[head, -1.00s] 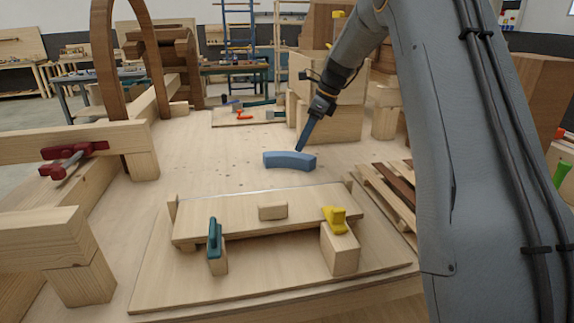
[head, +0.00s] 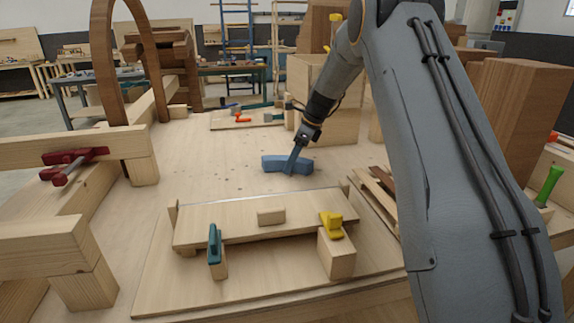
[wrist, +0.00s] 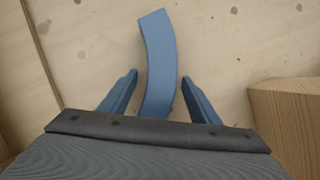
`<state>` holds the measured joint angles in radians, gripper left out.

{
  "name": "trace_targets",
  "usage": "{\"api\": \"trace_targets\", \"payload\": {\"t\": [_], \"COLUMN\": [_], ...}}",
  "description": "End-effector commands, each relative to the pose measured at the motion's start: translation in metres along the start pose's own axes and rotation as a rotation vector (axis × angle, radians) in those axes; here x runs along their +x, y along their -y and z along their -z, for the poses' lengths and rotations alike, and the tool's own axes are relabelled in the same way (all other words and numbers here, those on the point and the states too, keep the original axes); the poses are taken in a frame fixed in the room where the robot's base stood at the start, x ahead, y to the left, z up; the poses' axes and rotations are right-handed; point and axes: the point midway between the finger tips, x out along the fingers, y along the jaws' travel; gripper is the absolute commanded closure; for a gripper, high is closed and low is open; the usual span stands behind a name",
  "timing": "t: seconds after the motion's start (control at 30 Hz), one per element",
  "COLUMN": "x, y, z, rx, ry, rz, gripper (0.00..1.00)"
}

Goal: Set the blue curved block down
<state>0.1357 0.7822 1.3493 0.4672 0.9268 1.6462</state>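The blue curved block (head: 272,163) lies on the wooden bench top, behind the raised plank. In the wrist view the block (wrist: 158,60) runs lengthwise between my fingers. My gripper (head: 294,162) is at the block, with a blue finger in front of its middle in the head view. The wrist view shows my gripper (wrist: 159,80) open, one finger on each side of the block, with a narrow gap on both sides. The block's near end is hidden behind my gripper's body.
A raised plank (head: 220,222) with a small wooden block (head: 271,216), a teal clamp (head: 214,250) and a yellow clamp (head: 331,226) stands in front. A large wooden block (head: 335,115) stands behind right. The bench left of the blue block is clear.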

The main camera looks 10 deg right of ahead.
Motion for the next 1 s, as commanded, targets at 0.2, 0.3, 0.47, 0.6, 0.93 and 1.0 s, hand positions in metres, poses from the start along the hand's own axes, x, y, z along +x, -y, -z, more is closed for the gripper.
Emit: {"api": "trace_targets", "payload": {"t": [0.2,0.3,0.47,0.6,0.93,1.0], "x": [0.0,-0.001,-0.001,-0.008,-0.061,-0.072], "y": [0.0,0.0,0.0,0.001,0.001,0.001], "z": [0.0,0.0,0.0,-0.004,-0.026,-0.03], "rx": [0.0,0.0,0.0,-0.001,-0.002,-0.002], "ry": [0.0,0.0,0.0,0.002,0.002,0.002], "rz": [0.0,0.001,0.001,0.003,0.004,0.004], "gripper": [0.79,0.96,0.96,0.96,0.96,0.96]}}
